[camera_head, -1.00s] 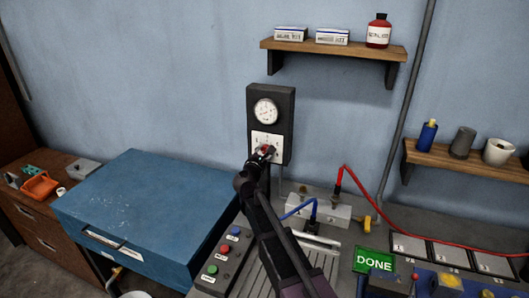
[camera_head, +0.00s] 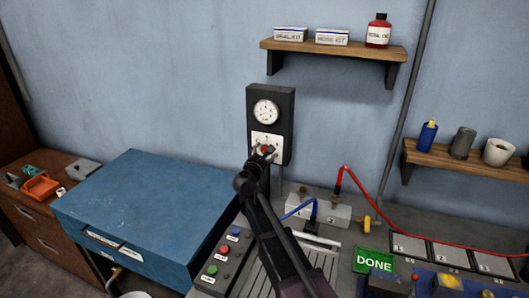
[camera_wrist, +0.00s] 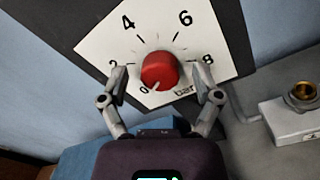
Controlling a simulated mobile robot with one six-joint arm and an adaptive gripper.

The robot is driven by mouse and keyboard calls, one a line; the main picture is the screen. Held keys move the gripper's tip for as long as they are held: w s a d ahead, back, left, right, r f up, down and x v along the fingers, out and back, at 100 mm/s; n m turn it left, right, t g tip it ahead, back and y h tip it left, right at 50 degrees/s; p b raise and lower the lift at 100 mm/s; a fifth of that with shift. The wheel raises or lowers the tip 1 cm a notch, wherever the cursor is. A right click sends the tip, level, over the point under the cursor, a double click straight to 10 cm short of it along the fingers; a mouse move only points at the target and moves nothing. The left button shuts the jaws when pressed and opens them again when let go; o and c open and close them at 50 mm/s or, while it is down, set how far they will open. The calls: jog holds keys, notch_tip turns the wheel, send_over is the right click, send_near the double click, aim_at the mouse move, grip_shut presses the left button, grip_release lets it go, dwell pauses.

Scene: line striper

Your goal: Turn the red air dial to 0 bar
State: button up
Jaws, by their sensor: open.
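The red air dial (camera_wrist: 160,70) is a round knob on a white plate (camera_wrist: 95,47) marked 0, 2, 4, 6, 8 and bar. A small pale mark shows at the knob's lower left edge, near the 0; I cannot tell for sure that it is the pointer. My gripper (camera_wrist: 161,80) is open, one finger on each side of the knob, with visible gaps. In the head view the dial (camera_head: 264,149) sits low on a dark wall panel (camera_head: 284,105), below a round white gauge (camera_head: 266,111). The gauge needle is too small to read.
A blue cabinet (camera_head: 145,195) stands left of my arm. Red, green and blue buttons (camera_head: 224,249) and a green DONE sign (camera_head: 374,261) are on the bench. A red hose (camera_head: 362,195) and a blue hose (camera_head: 299,208) run to a grey block. A shelf (camera_head: 335,50) hangs above right.

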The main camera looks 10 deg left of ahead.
jog(key=shift+s, duration=0.15)
jog(key=s, duration=0.7)
jog(key=shift+a, duration=0.45)
jog(key=shift+s, duration=0.1)
